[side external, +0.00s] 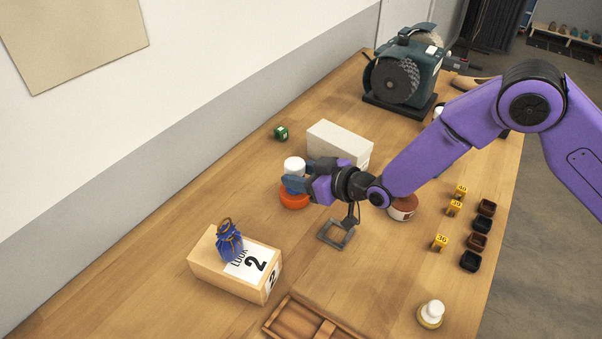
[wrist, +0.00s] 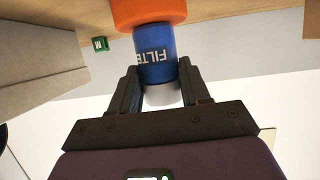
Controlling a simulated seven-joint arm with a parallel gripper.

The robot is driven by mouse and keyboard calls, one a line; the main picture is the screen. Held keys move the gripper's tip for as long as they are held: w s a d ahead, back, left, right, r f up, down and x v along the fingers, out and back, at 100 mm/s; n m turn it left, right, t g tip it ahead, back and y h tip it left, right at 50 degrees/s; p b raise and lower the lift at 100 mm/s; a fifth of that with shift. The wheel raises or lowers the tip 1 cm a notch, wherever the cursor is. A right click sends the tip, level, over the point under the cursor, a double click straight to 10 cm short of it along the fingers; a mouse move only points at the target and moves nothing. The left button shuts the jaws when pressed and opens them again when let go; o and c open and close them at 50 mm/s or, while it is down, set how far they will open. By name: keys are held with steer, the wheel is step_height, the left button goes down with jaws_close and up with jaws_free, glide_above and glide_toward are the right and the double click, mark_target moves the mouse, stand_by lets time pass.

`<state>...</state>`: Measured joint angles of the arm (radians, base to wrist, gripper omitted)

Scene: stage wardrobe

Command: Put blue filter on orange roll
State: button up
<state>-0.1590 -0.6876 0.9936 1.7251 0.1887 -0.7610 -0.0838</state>
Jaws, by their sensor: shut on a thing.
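The blue filter (wrist: 154,55) is a blue cylinder with white lettering and a white end. In the side view its white top (side external: 294,164) points up. My gripper (side external: 300,184) is shut on it, and in the wrist view a finger of my gripper (wrist: 150,92) lies on each side of it. The orange roll (side external: 294,201) lies on the table directly below the filter, and it also shows in the wrist view (wrist: 148,12). The filter's lower end meets the roll in both views; whether it rests there or hovers just above, I cannot tell.
A pale box (side external: 340,141) stands close behind my gripper. A small green cube (side external: 281,133) is further back. A numbered wooden box (side external: 215,268) with a blue pouch (side external: 229,243) stands front left. A bench grinder (side external: 403,75) is at the back.

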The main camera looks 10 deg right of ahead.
steer(key=o, duration=1.1)
steer(key=shift+f, duration=0.1)
steer(key=shift+r, duration=0.2)
steer(key=v, duration=1.2)
steer(key=shift+f, duration=0.1)
steer(key=s+d+r+n+g+h, duration=0.1)
steer(key=s+d+r+g+h, duration=0.1)
steer(key=s+d, duration=0.7)
steer(key=s+d+r+n+g+h, duration=0.2)
steer(key=s+d+r+g+h, duration=0.1)
steer(key=s+d, duration=0.7)
steer(key=s+d+r+n+g+h, duration=0.1)
steer(key=s+d+r+g+h, duration=0.1)
steer(key=s+d+g, duration=0.3)
steer(key=s+d+h, duration=0.1)
steer(key=s+d, duration=0.3)
steer(key=d, duration=0.3)
steer(key=shift+s+r, duration=0.25)
steer(key=shift+r, duration=0.15)
